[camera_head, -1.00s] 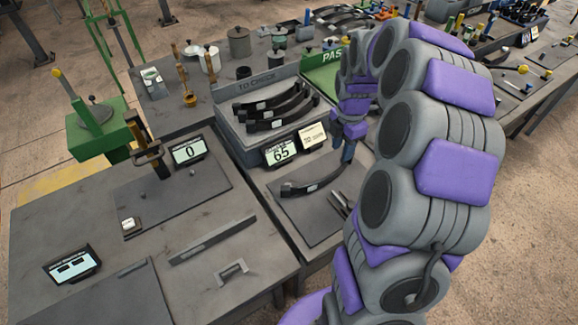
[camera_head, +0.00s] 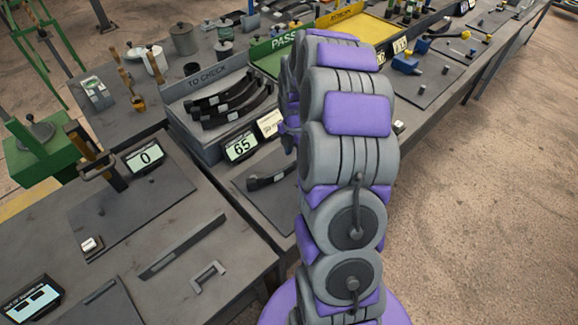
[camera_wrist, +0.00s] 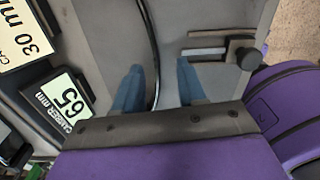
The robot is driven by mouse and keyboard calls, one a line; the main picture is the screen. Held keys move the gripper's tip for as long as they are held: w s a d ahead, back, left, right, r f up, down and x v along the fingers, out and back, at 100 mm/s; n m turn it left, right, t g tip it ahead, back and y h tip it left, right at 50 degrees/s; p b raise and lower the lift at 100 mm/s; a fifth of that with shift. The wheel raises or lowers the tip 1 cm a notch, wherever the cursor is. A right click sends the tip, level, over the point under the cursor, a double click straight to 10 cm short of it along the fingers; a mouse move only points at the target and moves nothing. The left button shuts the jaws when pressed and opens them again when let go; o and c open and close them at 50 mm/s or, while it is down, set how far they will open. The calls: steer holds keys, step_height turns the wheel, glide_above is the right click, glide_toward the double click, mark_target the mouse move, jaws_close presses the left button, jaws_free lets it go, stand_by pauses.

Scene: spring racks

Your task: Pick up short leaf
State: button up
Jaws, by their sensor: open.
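A single dark, curved leaf (camera_head: 268,181) lies on the grey mat in front of the 65 display. My arm hides its right part in the head view. In the wrist view the leaf (camera_wrist: 152,40) shows as a thin dark curved strip running between my two blue fingers. My gripper (camera_wrist: 158,88) is open, with one finger on each side of the strip and a gap to both. The head view hides the fingertips behind my arm. I cannot tell how far the fingertips are above the mat.
The TO CHECK tray (camera_head: 208,92) holds several dark leaves behind the mat. The 65 camber display (camera_head: 240,147) stands at its front, also in the wrist view (camera_wrist: 66,99). A green PASS tray (camera_head: 270,58) is farther back.

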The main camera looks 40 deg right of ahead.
mark_target(292, 163)
steer(key=shift+a+f, duration=0.3)
steer(key=shift+f, duration=0.15)
steer(key=f, duration=0.1)
steer(key=f+b, duration=0.1)
steer(key=f, duration=0.1)
steer(key=f+b, duration=0.1)
steer(key=shift+w+f, duration=0.35)
steer(key=shift+r, duration=0.1)
jaws_close()
